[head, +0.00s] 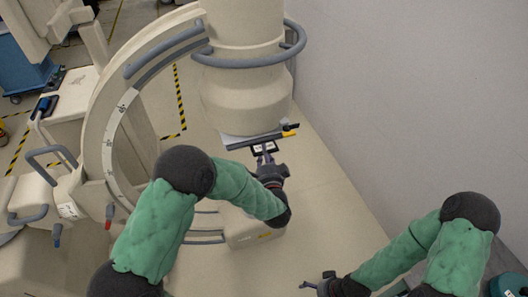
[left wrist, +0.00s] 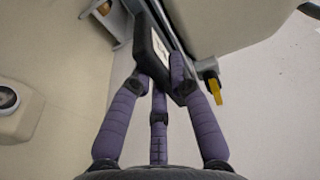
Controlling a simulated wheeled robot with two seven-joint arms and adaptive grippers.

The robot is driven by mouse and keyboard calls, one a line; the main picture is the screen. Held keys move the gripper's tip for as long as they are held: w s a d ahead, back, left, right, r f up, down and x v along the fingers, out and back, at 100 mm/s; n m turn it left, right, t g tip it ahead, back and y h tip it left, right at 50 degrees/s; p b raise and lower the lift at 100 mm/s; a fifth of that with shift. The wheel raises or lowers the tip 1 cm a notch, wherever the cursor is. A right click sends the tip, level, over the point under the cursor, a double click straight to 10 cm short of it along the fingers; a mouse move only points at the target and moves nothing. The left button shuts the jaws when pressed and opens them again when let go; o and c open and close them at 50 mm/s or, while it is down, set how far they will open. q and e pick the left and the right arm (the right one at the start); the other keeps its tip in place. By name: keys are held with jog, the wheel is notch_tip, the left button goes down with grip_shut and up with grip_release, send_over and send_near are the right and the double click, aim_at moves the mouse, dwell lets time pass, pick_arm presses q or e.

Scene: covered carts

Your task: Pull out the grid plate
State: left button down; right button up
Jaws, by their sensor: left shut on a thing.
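The grid plate (head: 263,147) is a dark plate with a white label, at the underside of the large beige cylindrical housing (head: 245,95). In the left wrist view the plate (left wrist: 152,46) stands out as a thick dark edge with a pale label, tilted. My left gripper (head: 266,163) is shut on its near edge; in the left wrist view the purple fingers (left wrist: 163,72) close around it. How far the plate sits inside its slot is hidden. My right gripper (head: 312,284) is low at the bottom, apart from the plate; its finger opening is too small to tell.
A yellow-tipped lever (head: 290,134) is right beside the plate and also shows in the left wrist view (left wrist: 215,90). The curved C-shaped arm (head: 118,125) stands left. A plain wall (head: 400,90) is close on the right.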

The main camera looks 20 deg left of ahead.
pick_arm(q)
jog(key=shift+w+d+p+v, duration=0.15)
jog(key=shift+p+v, duration=0.1)
jog(key=shift+v, duration=0.7)
jog(key=shift+d+p+v, duration=0.15)
jog(key=shift+p+v, duration=0.05)
jog(key=shift+v, duration=0.75)
jog(key=shift+w+d+p+v, duration=0.15)
jog(key=shift+p+v, duration=0.1)
jog(key=shift+v, duration=0.7)
jog(key=w+d+p+v, duration=0.1)
jog(key=p+v, duration=0.3)
jog(key=v, duration=1)
jog(key=shift+d, duration=0.65)
dwell(3.1)
